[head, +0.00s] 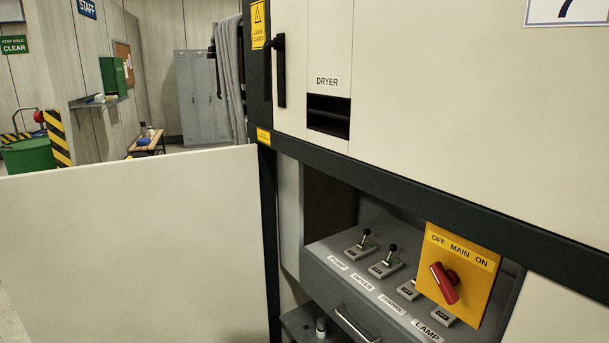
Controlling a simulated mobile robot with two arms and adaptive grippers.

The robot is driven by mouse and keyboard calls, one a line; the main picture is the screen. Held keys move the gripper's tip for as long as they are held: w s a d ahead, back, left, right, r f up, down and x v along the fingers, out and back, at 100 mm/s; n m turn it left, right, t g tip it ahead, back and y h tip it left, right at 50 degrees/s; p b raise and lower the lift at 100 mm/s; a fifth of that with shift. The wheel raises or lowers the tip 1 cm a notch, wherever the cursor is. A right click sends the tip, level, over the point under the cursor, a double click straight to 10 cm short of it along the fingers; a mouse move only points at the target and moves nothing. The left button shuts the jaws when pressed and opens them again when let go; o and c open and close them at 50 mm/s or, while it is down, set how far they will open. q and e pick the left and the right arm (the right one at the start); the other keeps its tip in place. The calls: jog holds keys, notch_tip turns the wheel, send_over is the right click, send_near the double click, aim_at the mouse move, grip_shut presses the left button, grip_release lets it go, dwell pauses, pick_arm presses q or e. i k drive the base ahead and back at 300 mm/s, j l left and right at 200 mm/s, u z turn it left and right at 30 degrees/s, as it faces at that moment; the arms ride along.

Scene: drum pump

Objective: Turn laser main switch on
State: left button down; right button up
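The main switch is a red rotary knob (444,283) on a yellow plate (466,254) lettered "OFF MAIN ON", at the lower right of the head view. The knob's long handle is tilted, its upper end leaning left toward the "OFF" side and its lower end to the right. The plate stands in front of part of a recessed control shelf in a beige cabinet and hides some of it. Neither of my grippers shows in the head view.
Lever switches (387,263) on grey bases stand on the labelled shelf left of the plate. A drawer handle (356,325) is below. A large beige panel (130,240) stands at the left. A black door handle (279,70) and a "DRYER" slot (328,116) are above.

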aim_at(447, 280)
jog(key=i+j, duration=0.2)
jog(key=i, duration=0.15)
jog(key=i+j, duration=0.25)
jog(key=i, duration=0.15)
jog(key=i+j+z, duration=0.15)
jog(key=z, duration=0.3)
jog(key=i+j+z, duration=0.2)
jog(key=z, duration=0.2)
jog(key=i+j+z, duration=0.15)
jog(key=j+z, duration=0.15)
jog(key=z, duration=0.15)
